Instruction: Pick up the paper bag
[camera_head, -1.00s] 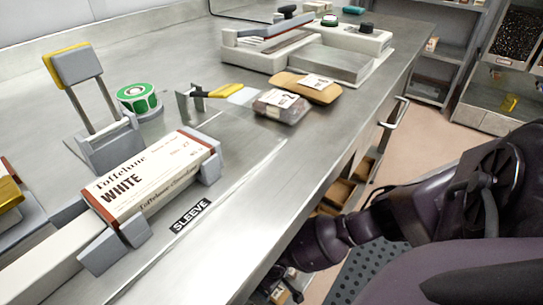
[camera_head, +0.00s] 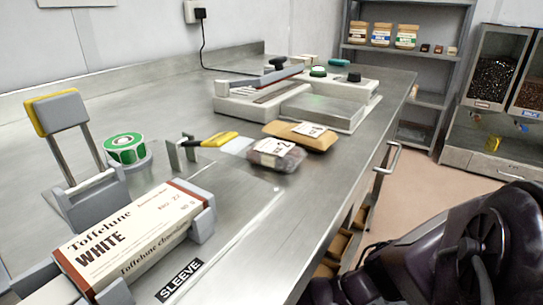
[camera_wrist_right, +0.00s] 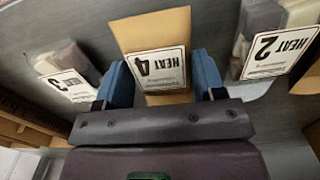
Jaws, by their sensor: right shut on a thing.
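A brown paper bag (camera_wrist_right: 150,30) with a white "HEAT 4" label is in the right wrist view, between the two blue fingers of my right gripper (camera_wrist_right: 162,82). The gripper is shut on the bag, one finger on each side of its label. Whether the bag rests on the grey surface behind it I cannot tell. In the head view my right arm is at the lower right, and its gripper is hidden. Another brown bag (camera_head: 283,130) lies on the steel counter (camera_head: 225,180). My left gripper is not in view.
In the right wrist view, packs labelled "HEAT 3" (camera_wrist_right: 70,84) and "HEAT 2" (camera_wrist_right: 280,50) flank the held bag closely. On the counter are a clear pack (camera_head: 290,158), a green tape roll (camera_head: 125,149) and a Toffelune box (camera_head: 130,240). A shelf rack (camera_head: 420,60) stands behind.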

